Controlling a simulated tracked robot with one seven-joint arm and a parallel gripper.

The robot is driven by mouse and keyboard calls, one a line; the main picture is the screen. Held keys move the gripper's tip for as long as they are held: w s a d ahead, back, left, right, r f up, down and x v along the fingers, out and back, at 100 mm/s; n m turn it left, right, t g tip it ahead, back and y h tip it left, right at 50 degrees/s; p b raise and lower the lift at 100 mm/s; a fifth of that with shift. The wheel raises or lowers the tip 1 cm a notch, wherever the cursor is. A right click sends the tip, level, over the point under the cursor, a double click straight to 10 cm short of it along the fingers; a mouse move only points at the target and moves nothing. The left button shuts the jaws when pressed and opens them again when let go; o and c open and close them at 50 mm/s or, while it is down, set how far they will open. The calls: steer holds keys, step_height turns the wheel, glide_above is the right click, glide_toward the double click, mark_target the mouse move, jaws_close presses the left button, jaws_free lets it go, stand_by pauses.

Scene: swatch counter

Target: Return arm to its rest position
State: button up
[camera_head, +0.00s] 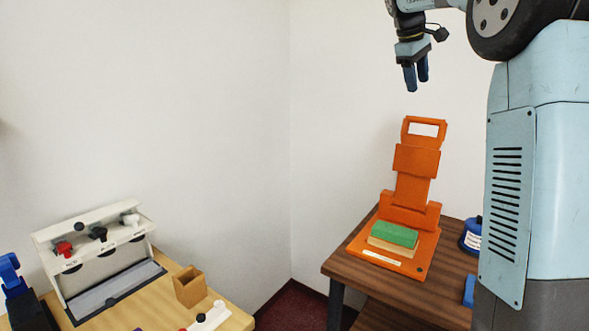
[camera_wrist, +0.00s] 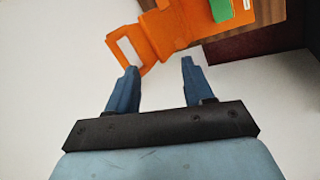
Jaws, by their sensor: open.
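My gripper (camera_head: 416,77) hangs at the top right of the head view, pointing down, above the orange stand on the dark wooden table. Its two blue fingers are apart and empty. In the wrist view my gripper (camera_wrist: 160,80) shows its fingers spread, with nothing between them but the white wall and the edge of the orange stand (camera_wrist: 170,28) beyond. My arm reaches in from the upper right of the head view, and its upper links are cut off by the frame.
The orange stand (camera_head: 413,175) holds a green-topped block (camera_head: 394,234) on the dark table (camera_head: 345,262). At lower left, a light wooden counter (camera_head: 233,318) carries a white rack (camera_head: 87,225) with knobs and a small brown box (camera_head: 189,287). Open floor lies between.

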steer(key=s+a+f+m+t+y, duration=0.1)
steer(key=s+a+f+m, duration=0.1)
steer(key=s+f, duration=0.5)
steer(key=s+a+f+m+t+y, duration=0.1)
steer(key=s+a+f, duration=0.3)
steer(key=s, duration=1.4)
steer(key=s+a+f+m+y, duration=0.2)
steer(key=s+a+f+m, duration=0.1)
steer(key=s+f, duration=0.8)
steer(key=shift+s+a+m+t, duration=0.35)
steer(key=shift+s+m, duration=0.25)
steer(key=shift+s, duration=0.65)
